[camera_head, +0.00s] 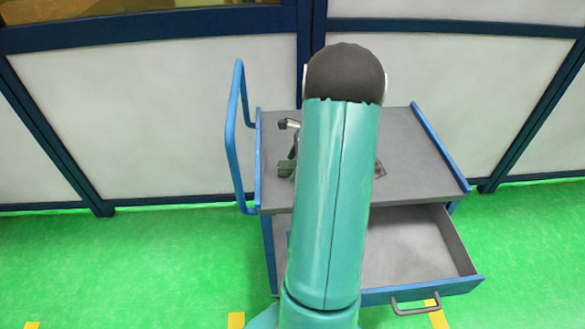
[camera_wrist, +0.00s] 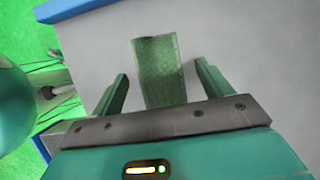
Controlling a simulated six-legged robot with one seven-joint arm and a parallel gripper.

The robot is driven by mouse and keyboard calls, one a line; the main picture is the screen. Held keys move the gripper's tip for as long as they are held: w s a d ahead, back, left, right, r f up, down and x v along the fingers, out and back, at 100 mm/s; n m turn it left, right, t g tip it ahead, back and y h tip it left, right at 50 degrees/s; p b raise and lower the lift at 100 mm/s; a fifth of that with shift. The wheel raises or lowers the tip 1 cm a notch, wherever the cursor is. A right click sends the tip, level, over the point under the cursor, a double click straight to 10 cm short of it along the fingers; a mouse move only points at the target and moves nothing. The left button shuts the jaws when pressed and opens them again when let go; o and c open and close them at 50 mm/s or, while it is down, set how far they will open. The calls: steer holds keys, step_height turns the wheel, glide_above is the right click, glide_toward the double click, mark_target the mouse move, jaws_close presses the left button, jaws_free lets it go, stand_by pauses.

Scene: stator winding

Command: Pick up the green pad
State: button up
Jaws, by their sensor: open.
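The green pad (camera_wrist: 160,72) is a flat, textured rectangle in the middle of the wrist view, with a dark mark at its far end. It lies on a pale grey surface with a blue edge. My gripper (camera_wrist: 161,66) is open, with one green finger on each side of the pad and a gap visible on both sides. The near end of the pad is hidden behind the gripper's grey bar. I cannot tell the height of the fingers above the surface. In the head view my teal arm hides the middle of the cart top, and I cannot make out the pad there.
A grey cart top (camera_head: 420,150) with raised blue side edges stands ahead. A blue handle (camera_head: 233,135) rises at its left. The drawer (camera_head: 415,250) below is pulled open toward me. A panelled wall (camera_head: 160,110) stands behind the cart. The right of the cart top is clear.

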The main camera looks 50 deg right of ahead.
mark_target(289, 166)
steer(key=shift+f, duration=0.25)
steer(key=shift+c, duration=0.2)
steer(key=c, duration=1.1)
steer(key=shift+r, duration=0.1)
steer(key=shift+r, duration=0.25)
steer(key=r, duration=0.3)
steer(key=shift+s+a+r, duration=0.2)
steer(key=shift+s+r, duration=0.05)
steer(key=shift+r, duration=0.15)
steer(key=s+a+r, duration=0.5)
steer(key=s+r, duration=0.1)
steer(key=s+a+r, duration=0.3)
steer(key=s, duration=0.1)
steer(key=shift+a, duration=0.35)
